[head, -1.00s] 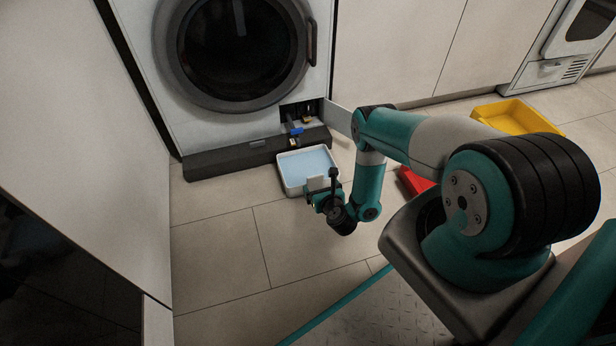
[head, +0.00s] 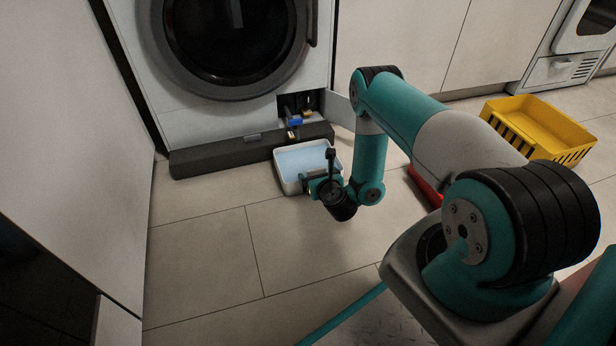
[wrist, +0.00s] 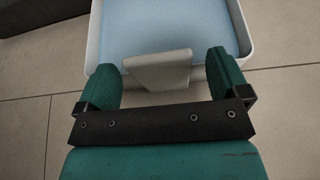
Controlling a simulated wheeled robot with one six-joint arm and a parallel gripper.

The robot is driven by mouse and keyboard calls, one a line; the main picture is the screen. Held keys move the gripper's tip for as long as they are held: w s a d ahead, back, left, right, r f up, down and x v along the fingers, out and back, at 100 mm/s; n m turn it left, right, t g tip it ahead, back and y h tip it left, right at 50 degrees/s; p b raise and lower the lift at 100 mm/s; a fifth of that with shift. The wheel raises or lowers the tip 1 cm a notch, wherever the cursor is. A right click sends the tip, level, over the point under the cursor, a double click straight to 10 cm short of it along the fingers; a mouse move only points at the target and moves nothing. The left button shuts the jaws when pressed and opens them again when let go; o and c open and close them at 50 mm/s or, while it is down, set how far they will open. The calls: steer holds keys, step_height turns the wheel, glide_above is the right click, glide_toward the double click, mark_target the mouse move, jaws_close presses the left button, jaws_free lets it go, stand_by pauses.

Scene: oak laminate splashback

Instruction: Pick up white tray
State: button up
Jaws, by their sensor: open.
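The white tray (head: 289,183) sits on the tiled floor in front of the washing machine's base, with light blue liquid or a light blue floor inside. In the wrist view, the tray (wrist: 96,40) fills the top, with a pale upright tab (wrist: 158,70) on its near side. My gripper (head: 322,181) is at the tray's near side in the head view. In the wrist view its two green fingers are apart, one on each side of the tab, with gaps between. My gripper hides part of the tray's near right corner in the head view.
The washing machine (head: 225,120) stands behind the tray, with a small open hatch (head: 300,105) holding a blue part (head: 295,122). A yellow crate (head: 530,125) stands at right. A red object (head: 424,184) is partly hidden by my arm. The floor left of the tray is clear.

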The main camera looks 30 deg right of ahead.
steer(key=shift+r, duration=0.1)
steer(key=c, duration=1.7)
steer(key=shift+o, duration=0.2)
steer(key=shift+r, duration=0.15)
